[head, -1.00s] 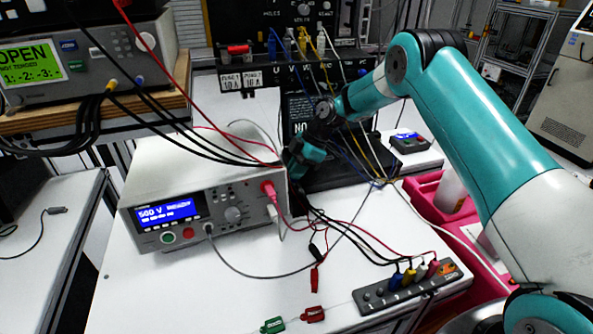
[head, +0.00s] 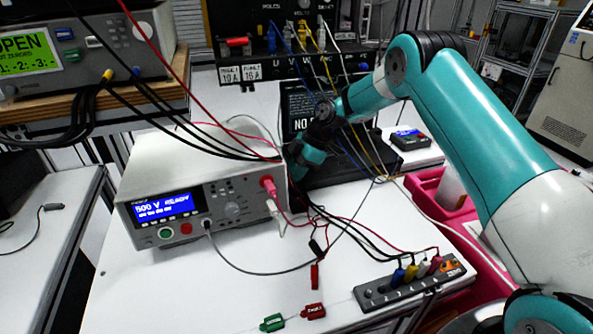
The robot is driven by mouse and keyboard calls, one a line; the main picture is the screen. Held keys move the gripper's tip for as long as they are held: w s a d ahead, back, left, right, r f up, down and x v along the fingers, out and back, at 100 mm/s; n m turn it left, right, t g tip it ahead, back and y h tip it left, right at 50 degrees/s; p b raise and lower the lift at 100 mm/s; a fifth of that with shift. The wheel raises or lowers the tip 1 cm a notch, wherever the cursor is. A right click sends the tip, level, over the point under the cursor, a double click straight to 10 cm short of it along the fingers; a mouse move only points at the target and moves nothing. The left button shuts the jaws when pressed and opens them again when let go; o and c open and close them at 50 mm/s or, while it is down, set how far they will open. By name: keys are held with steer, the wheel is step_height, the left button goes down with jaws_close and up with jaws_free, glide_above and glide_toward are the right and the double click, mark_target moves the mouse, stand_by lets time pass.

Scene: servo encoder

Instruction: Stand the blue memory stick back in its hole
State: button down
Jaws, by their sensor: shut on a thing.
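My gripper (head: 297,172) is low at the right rear of the white tester, in front of the dark laptop. Its fingers are small, dark and partly hidden by the tester and leads. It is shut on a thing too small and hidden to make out. I cannot clearly pick out the blue memory stick. A grey strip (head: 386,294) with numbered positions lies at the front right of the white table. I cannot tell which hole belongs to the stick.
The white tester (head: 235,207) stands left of the gripper. Red and black leads (head: 345,222) cross the table between the gripper and strip. Green (head: 272,323) and red (head: 314,311) tags lie at the front. A pink bin (head: 428,186) is beyond the right edge.

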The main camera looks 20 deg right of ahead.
steer(key=shift+f, duration=0.1)
steer(key=c, duration=1.1)
jaws_free()
steer(key=shift+d+r, duration=0.25)
steer(key=shift+r, duration=0.2)
steer(key=d+b, duration=0.1)
steer(key=d, duration=0.3)
steer(key=d+r+b, duration=0.1)
steer(key=d, duration=0.3)
steer(key=d+b, duration=0.1)
steer(key=d, duration=0.4)
steer(key=shift+r, duration=0.35)
